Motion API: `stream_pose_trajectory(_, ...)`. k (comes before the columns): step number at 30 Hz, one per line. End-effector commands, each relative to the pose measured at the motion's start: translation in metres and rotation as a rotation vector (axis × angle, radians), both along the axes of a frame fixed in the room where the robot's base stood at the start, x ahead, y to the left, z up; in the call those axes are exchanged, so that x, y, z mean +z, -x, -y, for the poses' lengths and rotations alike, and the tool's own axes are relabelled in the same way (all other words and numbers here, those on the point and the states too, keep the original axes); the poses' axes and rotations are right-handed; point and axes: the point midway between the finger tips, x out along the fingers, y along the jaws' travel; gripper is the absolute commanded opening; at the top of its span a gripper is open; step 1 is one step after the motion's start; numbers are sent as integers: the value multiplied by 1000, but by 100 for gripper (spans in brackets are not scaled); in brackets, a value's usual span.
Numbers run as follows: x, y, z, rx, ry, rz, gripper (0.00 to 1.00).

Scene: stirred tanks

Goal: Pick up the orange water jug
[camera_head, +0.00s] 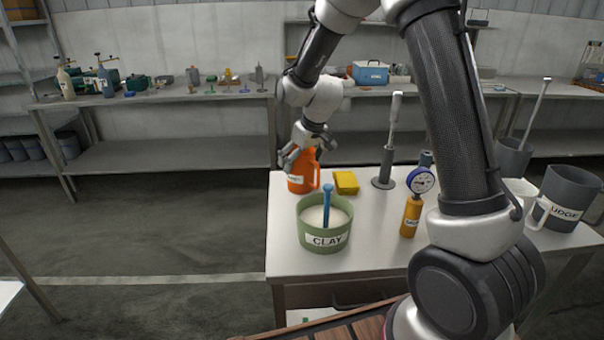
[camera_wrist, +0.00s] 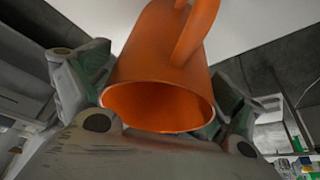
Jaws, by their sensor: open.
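The orange water jug (camera_head: 301,180) stands upright on the near table, at its far left corner behind the green clay tub. My gripper (camera_head: 303,155) is over the top of the jug, pointing down, with its fingers apart. In the wrist view the jug (camera_wrist: 165,60) lies between the two open fingers of my gripper (camera_wrist: 155,100), its open mouth towards the camera and its handle at the top of the picture. I cannot tell whether either finger touches the jug. The jug's label is partly visible in the head view.
The green CLAY tub (camera_head: 325,240) with a blue stirrer (camera_head: 325,203) stands just in front of the jug. A yellow block (camera_head: 346,183) lies right of it. A grey stand (camera_head: 383,182), an orange bottle with gauge (camera_head: 411,215) and a grey SLUDGE bucket (camera_head: 568,195) stand farther right.

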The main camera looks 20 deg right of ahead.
Motion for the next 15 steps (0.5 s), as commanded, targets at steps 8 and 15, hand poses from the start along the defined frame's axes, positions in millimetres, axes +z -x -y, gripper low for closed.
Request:
stream_pose_trajectory(8, -9, -4, -2, 0, 0, 1, 93)
stream_pose_trajectory(15, -9, -3, -1, 0, 0, 1, 61)
